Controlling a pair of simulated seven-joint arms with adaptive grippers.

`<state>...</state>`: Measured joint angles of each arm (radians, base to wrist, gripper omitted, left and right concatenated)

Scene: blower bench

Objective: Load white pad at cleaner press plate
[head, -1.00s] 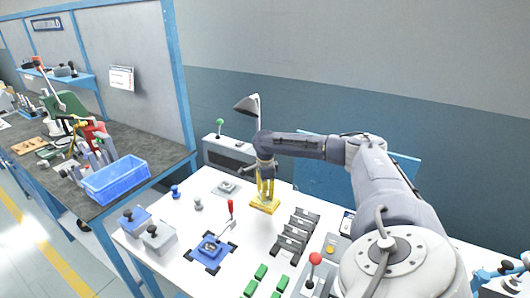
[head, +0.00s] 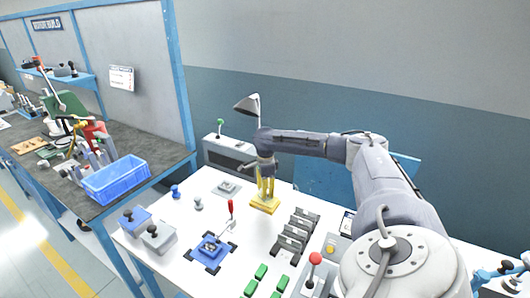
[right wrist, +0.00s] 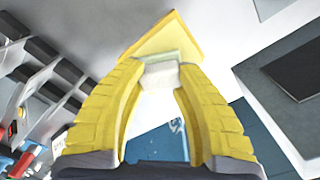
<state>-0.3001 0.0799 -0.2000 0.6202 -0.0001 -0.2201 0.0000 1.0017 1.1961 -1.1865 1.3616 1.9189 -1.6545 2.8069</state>
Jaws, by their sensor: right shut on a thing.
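My right gripper (head: 265,187) points down over a small yellow block or tray (head: 264,206) near the back of the white bench. In the right wrist view its yellow fingers (right wrist: 162,80) are shut on a small white pad (right wrist: 160,75). A pale greenish layer (right wrist: 170,57) shows just beyond the pad, against the yellow tray (right wrist: 150,38). I cannot tell whether the pad is clear of the tray. A blue press-like fixture (head: 208,250) with a red-knobbed lever (head: 231,208) stands front left of the gripper. My left gripper is not in view.
Black slotted holders (head: 293,236) stand right of the tray, with green blocks (head: 261,271) in front. A red-knobbed lever (head: 315,259) stands at front right. A lamp (head: 247,104) rises behind the gripper. Grey and blue boxes (head: 157,238) sit at left. A blue crate (head: 116,182) is on the side bench.

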